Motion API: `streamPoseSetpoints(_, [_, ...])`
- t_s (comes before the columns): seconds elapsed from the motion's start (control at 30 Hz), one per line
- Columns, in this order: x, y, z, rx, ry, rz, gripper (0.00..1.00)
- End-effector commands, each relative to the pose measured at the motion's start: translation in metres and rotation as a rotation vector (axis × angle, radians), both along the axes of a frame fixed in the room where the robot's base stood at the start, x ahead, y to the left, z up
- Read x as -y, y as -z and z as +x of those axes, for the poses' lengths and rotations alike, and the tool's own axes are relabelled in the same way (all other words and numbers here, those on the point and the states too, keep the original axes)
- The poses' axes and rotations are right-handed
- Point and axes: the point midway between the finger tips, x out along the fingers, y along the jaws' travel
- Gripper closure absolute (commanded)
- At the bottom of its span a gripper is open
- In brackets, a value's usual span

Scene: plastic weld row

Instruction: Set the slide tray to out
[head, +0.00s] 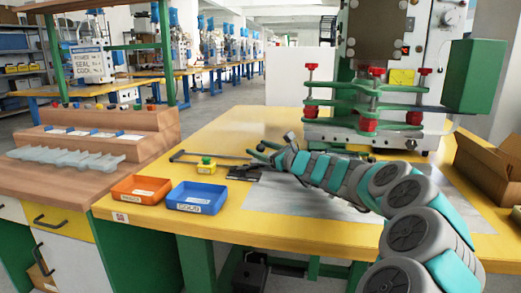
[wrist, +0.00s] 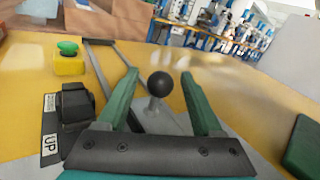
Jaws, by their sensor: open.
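My gripper (head: 264,150) is at the end of my arm, low over the yellow bench top. In the wrist view my gripper (wrist: 160,77) is open, with its two green fingers apart. A black ball knob (wrist: 160,84) on a short grey post stands between the fingers, with gaps on both sides. The post rises from a grey metal plate (wrist: 172,122), which seems to be the slide tray. Dark rails (wrist: 104,62) run beside it; they also show in the head view (head: 205,157). The gripper hides part of the plate, so its slide position cannot be told.
A yellow box with a green button (wrist: 68,58) and a black switch block (wrist: 75,104) by an "UP" label stand left of the gripper. The green-framed press (head: 375,100) stands behind right.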

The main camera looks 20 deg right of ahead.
Motion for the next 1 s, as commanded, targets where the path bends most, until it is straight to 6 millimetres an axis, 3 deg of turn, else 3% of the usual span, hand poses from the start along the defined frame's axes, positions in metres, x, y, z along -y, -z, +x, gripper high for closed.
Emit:
streamPoseSetpoints(0.5, [0.027,0.0,-0.062,0.0,0.002,0.001,0.33])
streamPoseSetpoints(0.93, [0.029,0.0,-0.072,0.0,0.0,0.0,0.33])
streamPoseSetpoints(1.0, [0.029,0.0,-0.071,0.001,0.0,-0.003,0.41])
